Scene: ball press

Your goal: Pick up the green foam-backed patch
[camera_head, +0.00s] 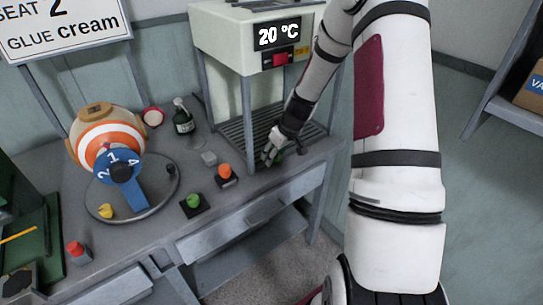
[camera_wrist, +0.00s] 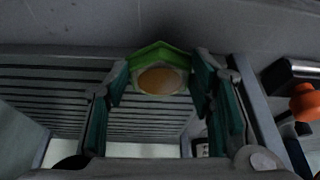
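The green patch (camera_wrist: 145,55), angular in outline with a round tan centre, shows in the wrist view between my fingertips. In the head view, a small bit of green (camera_head: 279,158) shows at my gripper, mostly hidden by the fingers. My gripper (camera_wrist: 160,70) has its two teal-padded fingers apart, one on each side of the patch. The gaps at the patch's sides are very small, and I cannot tell whether the pads touch it. In the head view, my gripper (camera_head: 272,154) is low over the right part of the bench, beside the slatted bed.
The press (camera_head: 236,50) reading 20 °C stands behind, over a slatted bed (camera_head: 240,130). A bottle (camera_head: 183,118) and striped ball (camera_head: 105,135) stand farther left.

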